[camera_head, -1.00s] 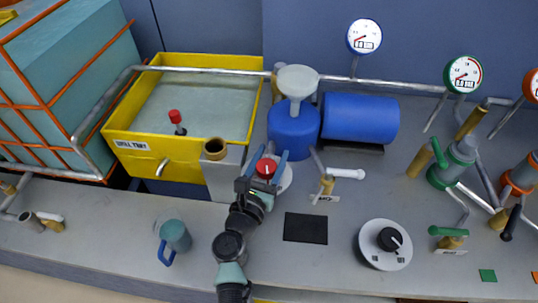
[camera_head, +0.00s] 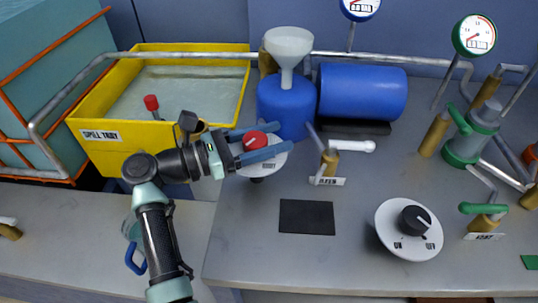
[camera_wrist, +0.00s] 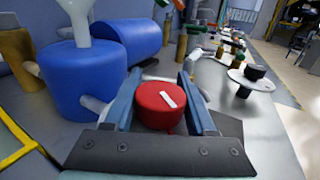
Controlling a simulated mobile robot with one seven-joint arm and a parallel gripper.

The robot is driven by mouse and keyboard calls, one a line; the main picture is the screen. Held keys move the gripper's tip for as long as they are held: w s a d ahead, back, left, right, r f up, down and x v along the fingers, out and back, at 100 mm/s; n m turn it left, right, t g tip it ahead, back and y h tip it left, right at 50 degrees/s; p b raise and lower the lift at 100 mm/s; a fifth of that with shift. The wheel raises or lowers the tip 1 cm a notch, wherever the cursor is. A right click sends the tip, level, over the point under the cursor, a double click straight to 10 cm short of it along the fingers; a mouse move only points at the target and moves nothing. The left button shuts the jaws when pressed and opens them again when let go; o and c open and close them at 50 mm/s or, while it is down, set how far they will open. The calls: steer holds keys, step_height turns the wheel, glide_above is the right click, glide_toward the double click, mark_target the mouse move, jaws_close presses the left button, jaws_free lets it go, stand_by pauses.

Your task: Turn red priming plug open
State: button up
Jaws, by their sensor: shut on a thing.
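The red priming plug (camera_head: 255,140) is a round red knob with a white mark, on a pale round plate (camera_head: 268,158) in front of the blue pump body. My gripper (camera_head: 257,145) reaches it from the left, with one blue finger on each side of the knob. In the wrist view the red plug (camera_wrist: 160,105) sits between the two fingers (camera_wrist: 161,108), and its white mark runs diagonally. The gripper is shut on the plug. The lower part of the plug is hidden by the gripper.
The blue pump (camera_head: 285,105) with a white funnel (camera_head: 289,45) and the blue cylinder (camera_head: 362,92) stand close behind. A white-handled valve (camera_head: 350,146) is to the right. A black pad (camera_head: 306,217) and a black dial (camera_head: 413,219) lie nearer. The yellow spill tray (camera_head: 105,150) is at left.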

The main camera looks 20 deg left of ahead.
steer(key=m+g+h+b, duration=0.1)
steer(key=b, duration=0.1)
steer(key=m+g+h+b, duration=0.1)
steer(key=b, duration=0.2)
steer(key=m+g+b, duration=0.1)
steer(key=g+b, duration=0.1)
steer(key=b, duration=0.1)
steer(key=shift+s+d+f+h, duration=0.2)
steer(key=shift+s+f+h, duration=0.15)
steer(key=shift+f+h, duration=0.05)
steer(key=m+g+b, duration=0.1)
steer(key=b, duration=0.1)
steer(key=shift+s+d+r+h+b, duration=0.1)
steer(key=shift+r+h+b, duration=0.05)
steer(key=shift+h+b, duration=0.15)
steer(key=shift+r+g, duration=0.1)
steer(key=shift+g, duration=0.4)
steer(key=shift+s+r+m+b, duration=0.1)
steer(key=shift+r+m+b, duration=0.05)
steer(key=shift+m+b, duration=0.3)
steer(key=o, duration=1.4)
steer(key=shift+d, duration=0.1)
steer(key=shift+c, duration=0.2)
